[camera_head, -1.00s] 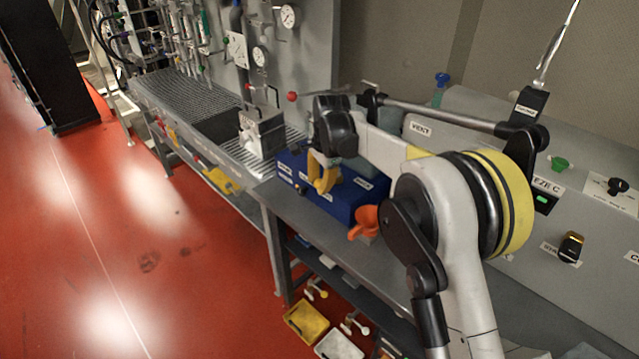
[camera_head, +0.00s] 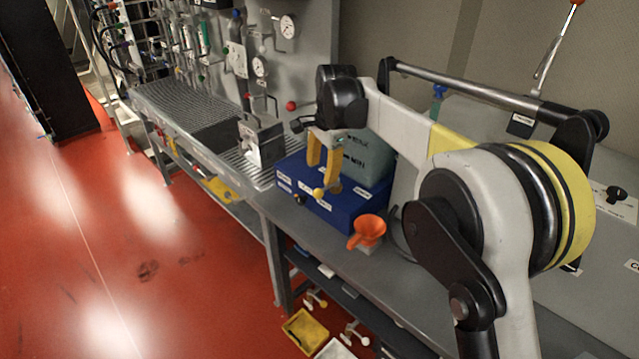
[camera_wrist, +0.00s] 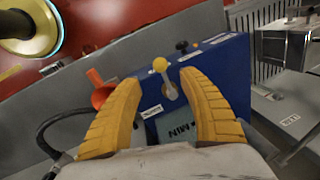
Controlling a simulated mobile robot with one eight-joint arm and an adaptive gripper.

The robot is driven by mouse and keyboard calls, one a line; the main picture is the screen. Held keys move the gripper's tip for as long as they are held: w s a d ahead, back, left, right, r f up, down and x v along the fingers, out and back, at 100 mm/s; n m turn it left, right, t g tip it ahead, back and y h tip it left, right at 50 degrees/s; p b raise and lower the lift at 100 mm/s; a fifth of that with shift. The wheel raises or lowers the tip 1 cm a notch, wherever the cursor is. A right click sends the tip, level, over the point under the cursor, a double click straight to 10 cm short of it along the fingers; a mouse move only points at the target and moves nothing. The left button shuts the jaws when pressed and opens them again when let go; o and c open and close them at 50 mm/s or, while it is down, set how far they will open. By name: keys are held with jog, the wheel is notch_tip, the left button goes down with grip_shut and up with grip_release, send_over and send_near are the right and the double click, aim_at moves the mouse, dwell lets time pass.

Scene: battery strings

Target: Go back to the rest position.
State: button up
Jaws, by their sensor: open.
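My gripper (camera_head: 325,162) has yellow fingers and is open. In the head view it hangs over the blue box (camera_head: 343,211) on the grey bench, and my arm reaches to it from the right. In the wrist view the gripper (camera_wrist: 160,95) has its fingers spread. A small lever with a yellow ball knob (camera_wrist: 160,65) stands on the blue box (camera_wrist: 222,65) beyond the fingertips and between them. Nothing is held. I cannot tell from these views whether a fingertip touches the lever.
An orange funnel (camera_head: 368,231) stands beside the blue box. A grey-green block (camera_head: 368,158) is behind my gripper. A metal box (camera_head: 262,141) stands to the left on the grated bench. A grey console (camera_head: 609,215) is at the right. The red floor (camera_head: 160,260) at left is clear.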

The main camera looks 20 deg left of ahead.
jog(key=shift+s+d+r, duration=0.1)
jog(key=shift+d+r, duration=0.1)
jog(key=shift+r, duration=1)
jog(key=s+d+r+n+t+b, duration=0.1)
jog(key=s+d+r, duration=0.15)
jog(key=d, duration=0.55)
jog(key=s+d+r+n+t+b, duration=0.1)
jog(key=s+d+r, duration=0.15)
jog(key=d, duration=0.65)
jog(key=s+d+r+n+t+b, duration=0.1)
jog(key=s+d+r, duration=0.15)
jog(key=d, duration=0.55)
jog(key=s+d+f+n+t+h+b, duration=0.1)
jog(key=s+d+f, duration=0.4)
jog(key=s+d, duration=0.5)
jog(key=s+d+f+n+t+b, duration=0.1)
jog(key=s+d+f+n+t, duration=0.1)
jog(key=s+d+f, duration=0.4)
jog(key=s+d, duration=0.3)
jog(key=s, duration=0.1)
jog(key=shift+d+n+h, duration=0.35)
jog(key=shift+n+h, duration=0.05)
